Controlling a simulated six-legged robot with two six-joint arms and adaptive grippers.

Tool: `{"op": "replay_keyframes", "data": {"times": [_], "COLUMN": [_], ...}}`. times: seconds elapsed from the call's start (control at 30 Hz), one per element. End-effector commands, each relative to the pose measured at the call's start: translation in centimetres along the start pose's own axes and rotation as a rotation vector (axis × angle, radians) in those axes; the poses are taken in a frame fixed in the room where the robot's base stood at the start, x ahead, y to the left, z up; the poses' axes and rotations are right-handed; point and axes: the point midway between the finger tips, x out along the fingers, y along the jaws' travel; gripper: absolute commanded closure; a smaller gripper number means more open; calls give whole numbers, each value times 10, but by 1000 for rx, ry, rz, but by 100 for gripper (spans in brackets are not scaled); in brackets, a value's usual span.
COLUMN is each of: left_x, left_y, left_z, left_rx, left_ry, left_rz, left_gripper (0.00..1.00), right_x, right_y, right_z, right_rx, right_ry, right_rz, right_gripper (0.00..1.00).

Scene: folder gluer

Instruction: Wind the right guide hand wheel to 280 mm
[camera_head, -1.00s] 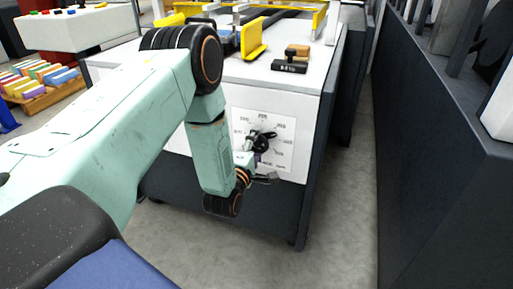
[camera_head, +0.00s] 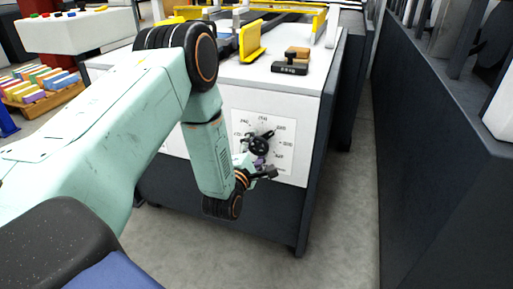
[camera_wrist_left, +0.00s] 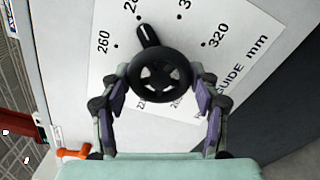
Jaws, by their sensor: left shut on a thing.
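The hand wheel (camera_head: 262,144) is black and sits on a white dial plate (camera_head: 290,171) on the machine's front. In the left wrist view the wheel (camera_wrist_left: 160,84) has spokes and a black pointer knob (camera_wrist_left: 147,34) with a white line. The pointer lies close to the dot (camera_wrist_left: 138,18) between the 260 mark and the 300-side mark; that dot's label is cut off at the top edge. My left gripper (camera_wrist_left: 160,76) is shut on the wheel's rim, one finger each side. In the head view my left gripper (camera_head: 262,168) is at the wheel's lower side. My right gripper is not in view.
An orange-handled part (camera_wrist_left: 72,153) shows at the wrist view's lower left. On the machine top lie a black block (camera_head: 290,68) and a yellow guide (camera_head: 252,40). A dark machine wall (camera_head: 430,170) stands at right, with clear floor (camera_head: 345,220) between.

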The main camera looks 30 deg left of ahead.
Motion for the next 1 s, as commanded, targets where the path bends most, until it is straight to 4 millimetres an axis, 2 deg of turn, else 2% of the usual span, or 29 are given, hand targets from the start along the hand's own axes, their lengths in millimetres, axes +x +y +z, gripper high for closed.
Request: {"op": "replay_keyframes", "data": {"times": [0.1,0.13,0.4,0.77,0.87,1.0], "left_x": [-1,-1,0,-2,-12,-37], "left_y": [0,0,0,0,-1,-1], "left_z": [-2,-2,-1,0,-1,-1], "left_rx": [0,1,1,2,2,1], "left_ry": [5,5,2,1,2,4], "left_rz": [-1,-1,-1,-1,-3,-5], "left_gripper": [70,37,15,15,15,15], "right_x": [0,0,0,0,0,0], "right_y": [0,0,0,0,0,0], "right_z": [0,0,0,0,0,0], "right_rx": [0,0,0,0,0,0], "right_ry": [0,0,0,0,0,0], "right_rz": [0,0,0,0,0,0], "right_gripper": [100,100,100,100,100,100]}}
